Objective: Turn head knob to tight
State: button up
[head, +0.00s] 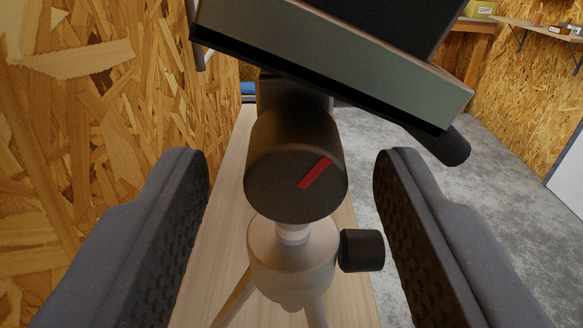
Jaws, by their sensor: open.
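A large dark round knob (275,175) faces me in the middle of the head view, on top of a tripod (285,255). A red line on its face slants from near the centre up to the right. My gripper (292,160) is open, with one padded finger left of the knob and one right of it. A gap shows on both sides, and neither finger visibly touches it. A grey and black box-shaped device (330,60) sits above the knob, tilted down to the right. A smaller black knob (361,250) sticks out of the tripod's right side.
The tripod stands on a pale plank bench (215,240). A chipboard wall (90,110) rises close on the left. Open concrete floor (480,190) lies to the right. A shelf with small items (535,32) is at the far right.

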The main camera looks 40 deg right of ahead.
jog(key=c, duration=1)
jog(key=m+b, duration=0.3)
jog(key=m, duration=0.2)
jog(key=shift+m, duration=0.4)
jog(key=m+b, duration=0.4)
jog(key=m, duration=0.1)
jog(key=shift+w, duration=0.1)
jog(key=o, duration=1)
